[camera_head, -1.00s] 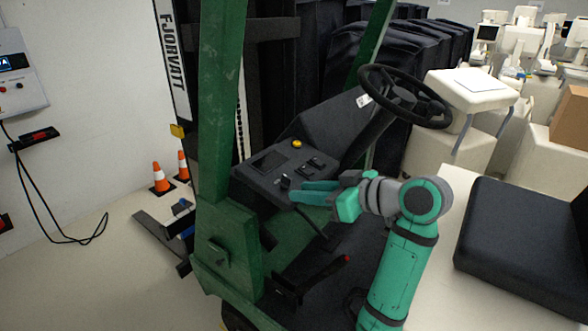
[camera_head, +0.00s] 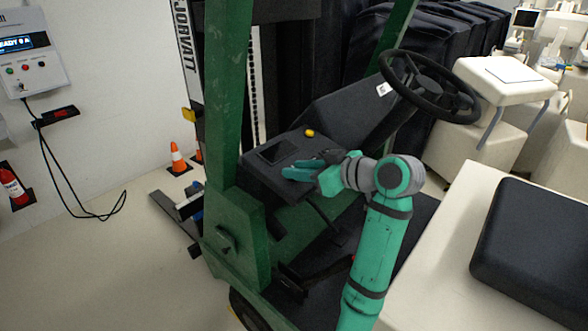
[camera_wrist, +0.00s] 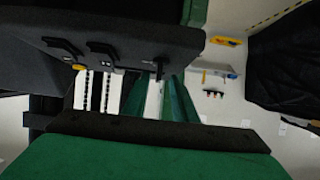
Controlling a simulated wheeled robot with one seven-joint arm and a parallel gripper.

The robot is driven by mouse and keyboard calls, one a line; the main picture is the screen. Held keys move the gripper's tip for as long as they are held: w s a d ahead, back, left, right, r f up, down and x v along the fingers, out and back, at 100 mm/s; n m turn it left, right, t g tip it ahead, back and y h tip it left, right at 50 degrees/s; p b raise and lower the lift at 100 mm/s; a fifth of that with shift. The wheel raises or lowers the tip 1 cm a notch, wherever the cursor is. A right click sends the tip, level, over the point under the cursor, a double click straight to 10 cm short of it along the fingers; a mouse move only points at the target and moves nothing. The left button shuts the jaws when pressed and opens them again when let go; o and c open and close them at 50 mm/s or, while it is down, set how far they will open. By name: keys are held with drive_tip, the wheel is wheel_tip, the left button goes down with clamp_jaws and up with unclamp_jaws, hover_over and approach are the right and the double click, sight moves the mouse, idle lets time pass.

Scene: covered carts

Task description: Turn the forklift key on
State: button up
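The forklift's dark console (camera_head: 262,172) carries a small screen and a yellow button (camera_head: 309,133). My gripper (camera_head: 290,172) is over the console's near right part, and its teal fingers point left. It hides the key and levers in the head view. In the wrist view the console (camera_wrist: 120,22) fills the top, and a small dark key (camera_wrist: 158,68) sticks out of its edge. My gripper's fingers (camera_wrist: 157,90) are apart, with the key near their tips, roughly in line with the gap. I cannot tell whether they touch it.
The steering wheel (camera_head: 430,86) is right of the console. A green post (camera_head: 230,90) rises on the left. A pale surface with a black cushion (camera_head: 535,240) is at the right. A charger box (camera_head: 30,55) hangs on the left wall, and an orange cone (camera_head: 177,158) stands behind the forklift.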

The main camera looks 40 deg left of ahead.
drive_tip(key=shift+x, duration=1)
drive_tip(key=shift+w, duration=0.2)
clamp_jaws()
drive_tip(key=shift+m+t, duration=0.3)
drive_tip(key=shift+m, duration=0.1)
drive_tip(key=m+t+h, duration=0.1)
drive_tip(key=m+t, duration=0.1)
drive_tip(key=m, duration=0.1)
drive_tip(key=m+t+h, duration=0.1)
drive_tip(key=m+t, duration=0.1)
drive_tip(key=t, duration=0.1)
drive_tip(key=shift+m, duration=0.4)
drive_tip(key=m+t+h, duration=0.2)
drive_tip(key=m, duration=0.1)
drive_tip(key=m+t+h, duration=0.1)
drive_tip(key=m+h, duration=0.1)
drive_tip(key=m, duration=0.1)
drive_tip(key=shift+t+h, duration=0.3)
drive_tip(key=shift+t, duration=0.1)
drive_tip(key=shift+m, duration=0.4)
